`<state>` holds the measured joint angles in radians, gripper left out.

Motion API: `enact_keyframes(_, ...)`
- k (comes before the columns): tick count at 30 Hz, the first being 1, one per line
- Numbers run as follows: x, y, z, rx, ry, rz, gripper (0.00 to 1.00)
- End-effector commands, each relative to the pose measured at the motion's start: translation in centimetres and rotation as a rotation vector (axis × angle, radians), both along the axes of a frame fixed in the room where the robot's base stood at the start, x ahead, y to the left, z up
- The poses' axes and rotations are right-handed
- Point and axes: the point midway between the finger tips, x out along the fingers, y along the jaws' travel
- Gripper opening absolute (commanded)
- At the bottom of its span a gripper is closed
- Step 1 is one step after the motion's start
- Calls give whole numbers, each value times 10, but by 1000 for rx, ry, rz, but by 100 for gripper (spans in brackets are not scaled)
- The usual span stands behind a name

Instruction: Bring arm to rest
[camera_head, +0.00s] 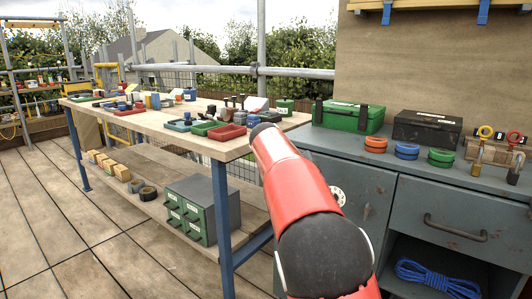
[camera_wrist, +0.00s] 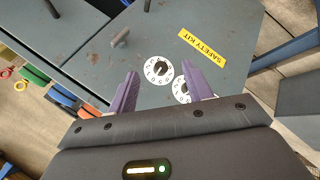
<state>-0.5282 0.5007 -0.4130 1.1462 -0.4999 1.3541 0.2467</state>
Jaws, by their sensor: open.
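My gripper (camera_wrist: 162,95) shows in the wrist view with its two purple fingers apart and nothing between them. Past the fingertips is the grey-blue cabinet front with a yellow "SAFETY KIT" label (camera_wrist: 203,47) and two white numbered dials (camera_wrist: 158,70). In the head view my red arm reaches forward from the bottom, between the workbench and the grey cabinet (camera_head: 405,180). The arm hides part of the cabinet door, and the gripper itself is hidden there. One dial (camera_head: 338,195) shows just right of the arm.
The wooden workbench (camera_head: 280,119) at left holds trays and small parts; a green drawer unit (camera_head: 203,208) stands on its shelf. The cabinet top carries a green case (camera_head: 350,117), a black box (camera_head: 427,129), coloured rolls and padlocks. Blue rope (camera_head: 437,279) lies in the open compartment. Deck at left is clear.

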Motion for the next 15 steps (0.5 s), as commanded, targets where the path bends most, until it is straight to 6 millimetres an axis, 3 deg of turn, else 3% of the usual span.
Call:
enact_keyframes(1, -20, -18, 5, 67, 8, -1, 50)
enact_keyframes(6, -91, -50, 8, 264, 14, 27, 50)
enact_keyframes(11, -165, -60, 3, 415, -11, 67, 50)
enact_keyframes(15, -233, -57, -9, 514, -50, 104, 50)
